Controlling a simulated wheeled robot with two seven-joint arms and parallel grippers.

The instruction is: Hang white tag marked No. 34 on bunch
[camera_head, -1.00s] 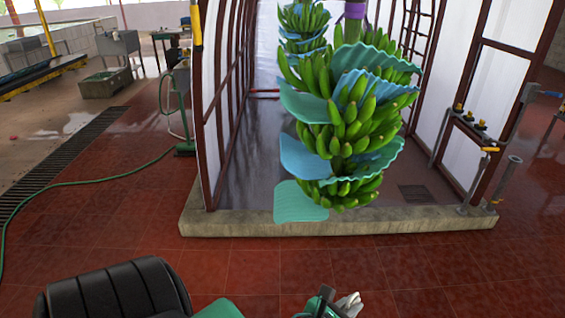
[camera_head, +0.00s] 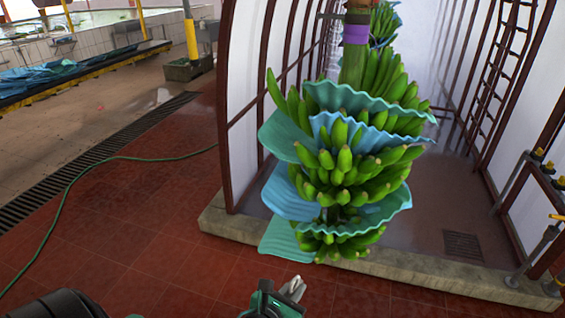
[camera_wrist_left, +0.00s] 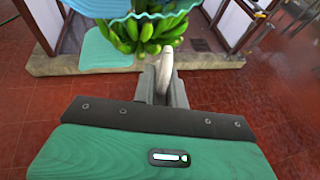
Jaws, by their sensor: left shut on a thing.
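The green banana bunch (camera_head: 345,165) hangs upright on its stem, with wavy teal and blue sheets between its hands and a purple band (camera_head: 355,34) near the top. My left gripper (camera_head: 285,292) is low in front of the bunch, apart from it. It is shut on a white thing, likely the tag (camera_head: 297,287), whose marking I cannot read. In the left wrist view the white tag (camera_wrist_left: 166,66) stands up between the fingers, below and in front of the bunch (camera_wrist_left: 148,32). My right gripper is not in view.
A concrete curb (camera_head: 400,268) runs under the bunch, with framed white walls on both sides. Taps on posts (camera_head: 535,255) stand at the right. A green hose (camera_head: 75,185) lies on the red tiled floor, which is otherwise open at the left.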

